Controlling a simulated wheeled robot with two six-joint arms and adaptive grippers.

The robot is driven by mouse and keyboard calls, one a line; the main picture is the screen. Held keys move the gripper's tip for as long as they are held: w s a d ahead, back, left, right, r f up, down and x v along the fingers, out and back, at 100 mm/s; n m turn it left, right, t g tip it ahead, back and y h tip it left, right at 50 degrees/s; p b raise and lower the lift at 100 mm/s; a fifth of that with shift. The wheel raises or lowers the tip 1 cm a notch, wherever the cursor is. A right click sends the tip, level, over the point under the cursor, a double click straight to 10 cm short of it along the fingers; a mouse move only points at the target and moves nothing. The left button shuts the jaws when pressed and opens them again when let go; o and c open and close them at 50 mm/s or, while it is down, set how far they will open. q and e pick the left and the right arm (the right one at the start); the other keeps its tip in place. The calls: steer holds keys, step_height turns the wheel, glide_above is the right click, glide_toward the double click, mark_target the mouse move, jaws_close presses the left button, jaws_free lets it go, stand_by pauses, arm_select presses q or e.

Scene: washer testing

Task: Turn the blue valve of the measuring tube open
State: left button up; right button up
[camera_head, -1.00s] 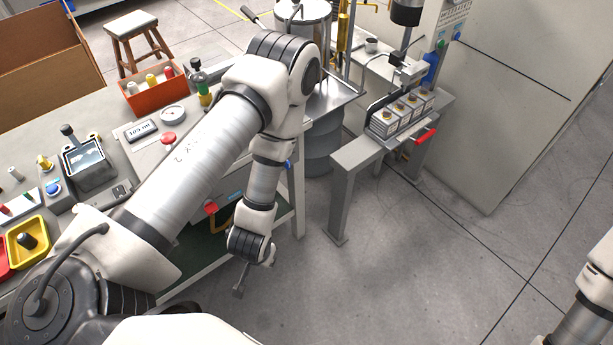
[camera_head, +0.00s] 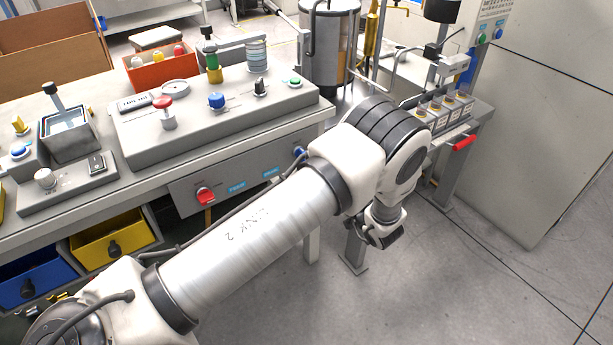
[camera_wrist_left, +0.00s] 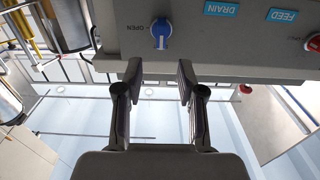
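The blue valve (camera_wrist_left: 161,30) is a round knob with a white handle mark on the grey front panel of the bench, with the word OPEN beside it. The mark runs up and down in the left wrist view, not toward the word. In the head view the valve (camera_head: 299,152) shows small beside my left arm's forearm. My left gripper (camera_wrist_left: 158,75) is open and empty, its fingers pointing toward the panel and its tips apart from the valve. In the head view its fingers are mostly hidden behind my wrist. My right gripper is not in view.
Blue DRAIN (camera_wrist_left: 223,8) and FEED (camera_wrist_left: 283,15) labels and a red knob (camera_head: 205,195) share the panel. A control box (camera_head: 190,120) with knobs stands on the bench above. A metal stand with a red handle (camera_head: 464,142) is at right. The floor in front is clear.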

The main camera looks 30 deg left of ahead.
arm_select(q)
steer(key=x, duration=0.7)
steer(key=shift+a+r, duration=0.15)
steer(key=shift+a, duration=0.25)
steer(key=shift+c, duration=0.3)
jaws_close()
